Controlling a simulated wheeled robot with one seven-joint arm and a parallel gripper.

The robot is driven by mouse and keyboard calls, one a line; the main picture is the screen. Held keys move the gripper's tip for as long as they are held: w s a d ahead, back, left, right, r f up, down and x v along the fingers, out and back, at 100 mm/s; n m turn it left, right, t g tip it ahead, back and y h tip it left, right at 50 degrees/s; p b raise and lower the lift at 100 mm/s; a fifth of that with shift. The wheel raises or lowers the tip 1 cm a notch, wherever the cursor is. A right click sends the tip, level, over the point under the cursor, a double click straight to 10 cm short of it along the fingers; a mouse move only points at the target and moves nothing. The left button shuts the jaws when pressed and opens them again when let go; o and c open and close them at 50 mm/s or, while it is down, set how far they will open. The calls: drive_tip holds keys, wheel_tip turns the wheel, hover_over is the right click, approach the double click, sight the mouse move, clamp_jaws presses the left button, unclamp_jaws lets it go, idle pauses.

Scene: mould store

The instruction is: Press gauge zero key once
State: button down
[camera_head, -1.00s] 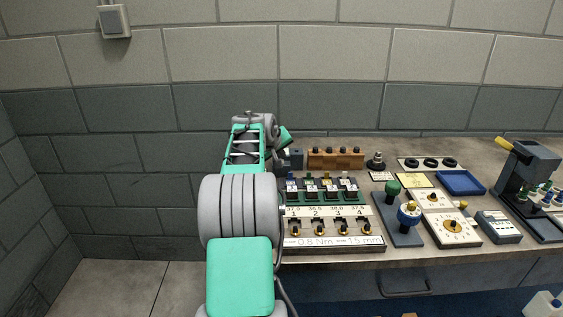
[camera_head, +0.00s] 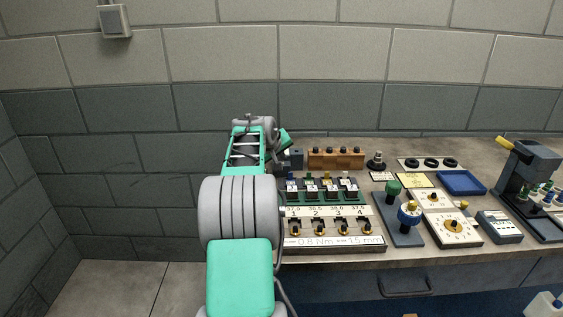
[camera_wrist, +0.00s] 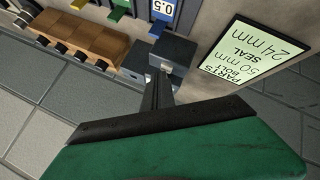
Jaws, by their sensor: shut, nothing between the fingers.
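My gripper (camera_wrist: 157,85) is shut and empty in the wrist view, its dark fingers reaching towards a small stepped grey box (camera_wrist: 173,52). The fingertips overlap the box's near side in the picture; I cannot tell whether they touch it. In the head view the same grey box (camera_head: 296,158) sits at the bench's back left, beside the green end of my arm, and my fingers are hard to make out. A grey keypad device with a pale display (camera_head: 499,227) lies at the right of the bench. No zero key can be read on either one.
A wooden block with black knobs (camera_head: 336,158) stands right of the grey box. A torque rack (camera_head: 333,243) lies in front. A blue tray (camera_head: 460,182) and a dark press (camera_head: 530,180) stand to the right. A parts sign (camera_wrist: 250,50) shows in the wrist view.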

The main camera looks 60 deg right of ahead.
drive_tip(key=shift+r+p, duration=0.7)
drive_tip(key=shift+r, duration=0.1)
drive_tip(key=shift+r, duration=0.1)
drive_tip(key=shift+r+p, duration=1.95)
drive_tip(key=shift+r, duration=0.5)
